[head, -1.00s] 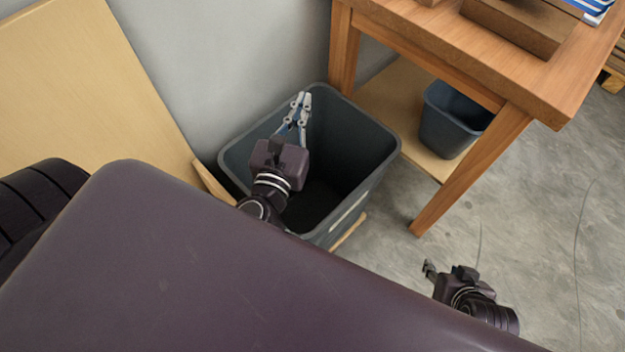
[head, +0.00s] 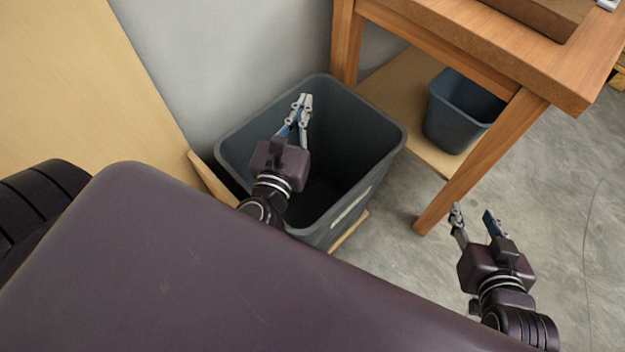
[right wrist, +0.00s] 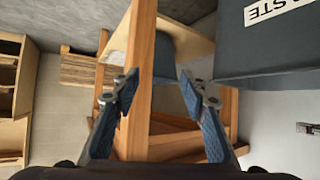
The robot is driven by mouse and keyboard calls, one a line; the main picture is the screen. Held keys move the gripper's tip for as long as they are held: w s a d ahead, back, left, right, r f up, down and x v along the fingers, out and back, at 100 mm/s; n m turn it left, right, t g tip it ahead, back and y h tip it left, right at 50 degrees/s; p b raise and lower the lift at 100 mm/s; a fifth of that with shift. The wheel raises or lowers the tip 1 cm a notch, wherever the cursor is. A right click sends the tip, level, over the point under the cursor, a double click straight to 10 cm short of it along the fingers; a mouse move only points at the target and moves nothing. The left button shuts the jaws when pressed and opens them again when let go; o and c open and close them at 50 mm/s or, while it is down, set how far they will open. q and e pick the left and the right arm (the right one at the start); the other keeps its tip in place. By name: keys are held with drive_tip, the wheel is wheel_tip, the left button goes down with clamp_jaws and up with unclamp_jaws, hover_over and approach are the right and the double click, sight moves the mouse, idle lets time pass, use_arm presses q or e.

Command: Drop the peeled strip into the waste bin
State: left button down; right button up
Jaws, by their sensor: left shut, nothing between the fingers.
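The dark grey waste bin (head: 372,170) stands open beside the wooden table. It also shows at the upper right of the right wrist view (right wrist: 262,58), with part of a white label. My left gripper (head: 303,100) is over the bin's opening, shut and empty. The peeled strip is not visible in either view; the bin's floor is dark and partly hidden by my left arm. My right gripper (head: 473,214) is open and empty, to the right of the bin. In the right wrist view its fingers (right wrist: 160,88) are spread, with a table leg behind the gap.
The wooden table (head: 470,45) has a leg (head: 480,160) near my right gripper. A smaller blue-grey bin (head: 455,112) stands on its lower shelf (head: 385,85). A pale board (head: 80,80) leans at the left. Bare concrete floor (head: 570,200) lies to the right.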

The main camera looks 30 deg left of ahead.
drive_tip(key=w+a+r+t+y+b, duration=0.2)
drive_tip(key=r+t, duration=0.3)
drive_tip(key=r, duration=0.4)
drive_tip(key=w+a+r+t+y+b, duration=0.15)
drive_tip(key=r+t, duration=0.35)
drive_tip(key=r, duration=0.5)
use_arm(q)
drive_tip(key=shift+f+b, duration=0.9)
drive_tip(key=shift+f, duration=1.55)
use_arm(e)
drive_tip(key=s+r+t+y, duration=0.1)
drive_tip(key=s+r+t, duration=0.3)
drive_tip(key=r, duration=0.3)
drive_tip(key=shift+s+d+r+n, duration=0.2)
drive_tip(key=shift+s+r+n, duration=0.05)
drive_tip(key=shift+n, duration=0.05)
use_arm(q)
drive_tip(key=c, duration=2.2)
unclamp_jaws()
drive_tip(key=shift+c, duration=0.2)
use_arm(e)
drive_tip(key=shift+y, duration=0.35)
use_arm(q)
drive_tip(key=s+d, duration=0.2)
drive_tip(key=s, duration=0.9)
drive_tip(key=shift+s+d, duration=0.15)
drive_tip(key=shift+s, duration=0.25)
